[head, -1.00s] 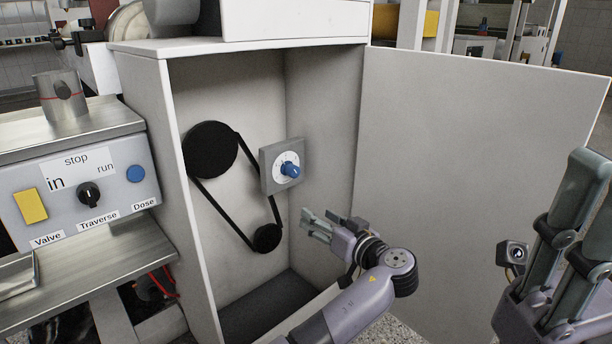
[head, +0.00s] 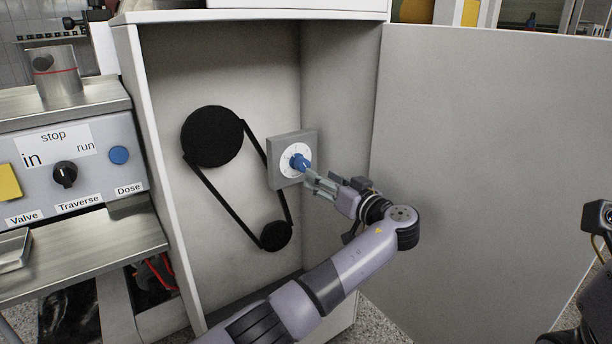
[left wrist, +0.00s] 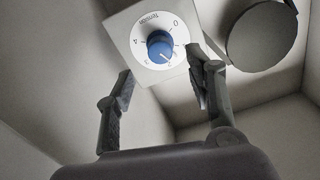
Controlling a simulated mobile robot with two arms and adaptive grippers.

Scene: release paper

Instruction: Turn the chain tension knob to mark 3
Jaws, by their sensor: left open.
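The blue tension knob (head: 299,163) sits on a round white dial on a grey square plate (head: 290,146) inside the open cabinet. In the left wrist view the knob (left wrist: 160,46) shows from the front. The dial is marked "Tension" and its digits appear rotated; 0 and 4 are readable. A pale mark on the knob points to the lower right, near a small digit, perhaps 2. My left gripper (head: 313,181) is open just in front of the knob, slightly low and right. In the wrist view its fingers (left wrist: 160,78) stand apart below the knob, not closed on it.
A black belt runs around a large pulley (head: 212,136) and a small pulley (head: 276,236) left of the plate. The cabinet door (head: 490,150) stands open at right. A control panel (head: 100,175) with a black switch is at left. Part of my right arm shows at the right edge.

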